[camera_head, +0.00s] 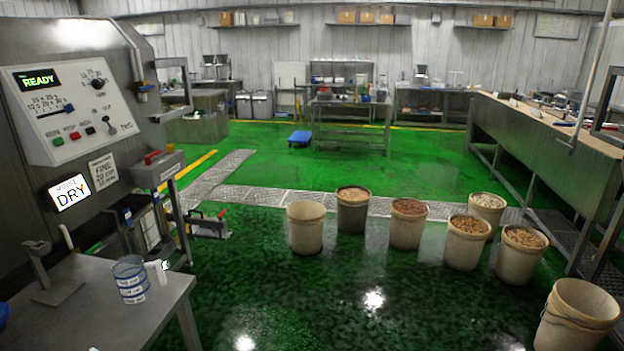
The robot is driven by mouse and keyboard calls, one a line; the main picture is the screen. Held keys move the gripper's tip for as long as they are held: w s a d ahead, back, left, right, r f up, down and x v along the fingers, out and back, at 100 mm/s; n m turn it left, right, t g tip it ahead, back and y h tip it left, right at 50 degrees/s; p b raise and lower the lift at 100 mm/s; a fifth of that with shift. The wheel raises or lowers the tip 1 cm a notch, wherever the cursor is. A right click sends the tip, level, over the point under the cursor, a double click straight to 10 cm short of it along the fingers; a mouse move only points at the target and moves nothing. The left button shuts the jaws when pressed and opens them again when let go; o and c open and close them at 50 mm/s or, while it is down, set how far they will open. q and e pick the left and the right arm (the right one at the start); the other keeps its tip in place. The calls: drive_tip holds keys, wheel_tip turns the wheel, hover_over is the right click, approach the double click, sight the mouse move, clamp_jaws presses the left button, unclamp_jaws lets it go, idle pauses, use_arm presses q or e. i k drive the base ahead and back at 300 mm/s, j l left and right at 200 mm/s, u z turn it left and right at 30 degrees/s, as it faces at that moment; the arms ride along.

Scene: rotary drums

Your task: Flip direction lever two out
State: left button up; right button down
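A grey machine stands at the left with a white control panel (75,108) on its face. The panel has a green display (38,79) reading "READY", a black knob (98,84) and several coloured push buttons. A small dark lever (108,122) sits at the panel's lower right, near small lettering that seems to read "IN" and "OUT". Which way it points is too small to tell. No label marks it clearly as lever two. Neither of my grippers is in view.
A metal table (95,305) with a blue-banded cup (130,279) stands below the machine. A red-handled grey box (158,168) juts from the machine's side. Several buckets, including an empty one (305,227), stand on the green floor. A long bench (545,130) runs along the right.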

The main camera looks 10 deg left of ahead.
sight(112, 131)
drive_tip(key=i+l+u, duration=0.1)
drive_tip(key=i+u, duration=0.35)
drive_tip(key=i+l+u, duration=0.3)
drive_tip(key=i+u, duration=0.15)
drive_tip(key=i+l+u, duration=0.65)
drive_tip(key=u, duration=0.2)
drive_tip(key=i+l+u, duration=0.25)
drive_tip(key=u, duration=0.15)
drive_tip(key=i+l+u, duration=0.2)
drive_tip(key=l+u, duration=0.2)
drive_tip(key=i+l+u, duration=0.15)
drive_tip(key=l+u, duration=0.25)
drive_tip(key=i+l+u, duration=0.1)
drive_tip(key=l+u, duration=0.3)
